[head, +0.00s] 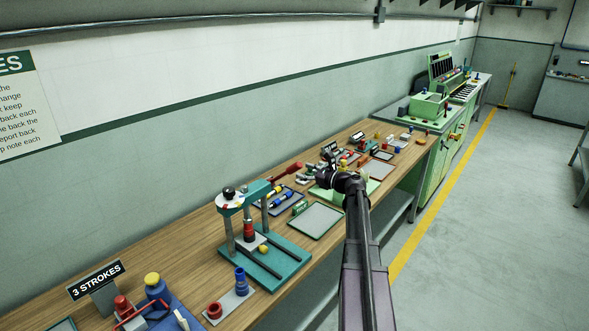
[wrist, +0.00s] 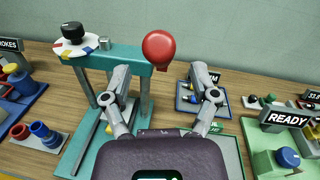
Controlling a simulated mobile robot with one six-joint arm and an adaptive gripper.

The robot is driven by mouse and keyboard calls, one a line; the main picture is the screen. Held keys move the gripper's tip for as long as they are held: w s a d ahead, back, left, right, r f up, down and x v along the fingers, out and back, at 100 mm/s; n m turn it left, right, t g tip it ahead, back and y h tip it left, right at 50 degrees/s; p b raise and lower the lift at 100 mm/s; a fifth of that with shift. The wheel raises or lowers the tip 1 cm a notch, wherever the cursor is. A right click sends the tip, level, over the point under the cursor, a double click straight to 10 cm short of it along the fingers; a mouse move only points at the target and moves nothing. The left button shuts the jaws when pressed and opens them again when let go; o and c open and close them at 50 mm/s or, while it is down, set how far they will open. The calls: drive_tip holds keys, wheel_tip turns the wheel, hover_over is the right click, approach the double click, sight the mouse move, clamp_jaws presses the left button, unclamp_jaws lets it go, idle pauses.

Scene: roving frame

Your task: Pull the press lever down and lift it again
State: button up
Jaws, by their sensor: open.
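The teal press (head: 265,256) stands on the wooden bench, with a crossbeam on posts and a dial on top. Its lever ends in a red handle (head: 287,171) that points right, out from the crossbeam, in the head view. In the wrist view the red handle (wrist: 160,46) faces me end-on, just beyond and above the gap between my fingers. My gripper (wrist: 159,80) is open and empty, its fingers to the left and right below the handle, apart from it. In the head view my gripper (head: 330,158) is right of the handle; its fingers are small there.
A "3 STROKES" sign (head: 97,281) stands left of the press. A blue and red cup plate (head: 229,304) lies in front. A grey tray (head: 316,220) and a "READY" sign (wrist: 286,118) are to the right. The floor beyond the bench's front edge is clear.

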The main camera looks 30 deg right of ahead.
sight(295, 168)
drive_tip(key=shift+x, duration=2.1)
clamp_jaws()
